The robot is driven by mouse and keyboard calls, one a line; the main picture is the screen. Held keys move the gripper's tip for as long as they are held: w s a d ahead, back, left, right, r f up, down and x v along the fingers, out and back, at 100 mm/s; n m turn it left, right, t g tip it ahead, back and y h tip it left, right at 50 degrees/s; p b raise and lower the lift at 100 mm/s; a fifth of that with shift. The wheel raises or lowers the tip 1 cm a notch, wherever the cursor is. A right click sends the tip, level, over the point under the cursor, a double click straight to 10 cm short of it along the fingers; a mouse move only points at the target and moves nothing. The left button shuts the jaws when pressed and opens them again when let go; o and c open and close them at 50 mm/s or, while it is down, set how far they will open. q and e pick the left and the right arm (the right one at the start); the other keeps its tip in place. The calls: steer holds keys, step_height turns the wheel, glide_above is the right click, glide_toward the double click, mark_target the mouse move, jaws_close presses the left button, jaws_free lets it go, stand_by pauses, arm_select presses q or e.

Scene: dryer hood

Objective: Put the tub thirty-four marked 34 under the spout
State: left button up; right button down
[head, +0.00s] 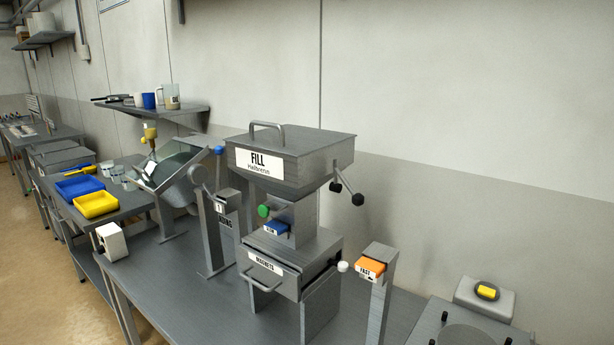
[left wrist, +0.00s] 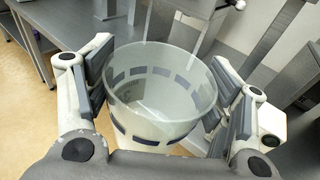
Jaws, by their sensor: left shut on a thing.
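In the left wrist view my left gripper (left wrist: 162,75) is shut on a clear, round, open-topped tub (left wrist: 150,127), its fingers on opposite sides of the wall. A band of dark dashes runs round the tub; I cannot read a number on it. Inside, it looks empty. Neither gripper shows in the head view. The grey machine labelled FILL (head: 265,160) stands on the bench in the head view, with a green knob (head: 263,211) and a blue part (head: 276,229) below its box. I cannot make out a spout for certain.
A drawer labelled MAGNETS (head: 266,264) sits low on the machine. An orange-topped post (head: 371,267) stands to its right. A tilted clear hood (head: 178,163), a yellow tray (head: 96,204), a blue tray (head: 79,186) and small clear cups (head: 116,171) are at left.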

arm_select(q)
steer(key=s+a+r+y, duration=0.1)
steer(key=s+r, duration=0.3)
steer(key=s, duration=0.2)
steer(key=shift+a+r+n, duration=0.2)
steer(key=shift+r+n, duration=0.1)
steer(key=shift+r, duration=0.1)
stand_by(0.3)
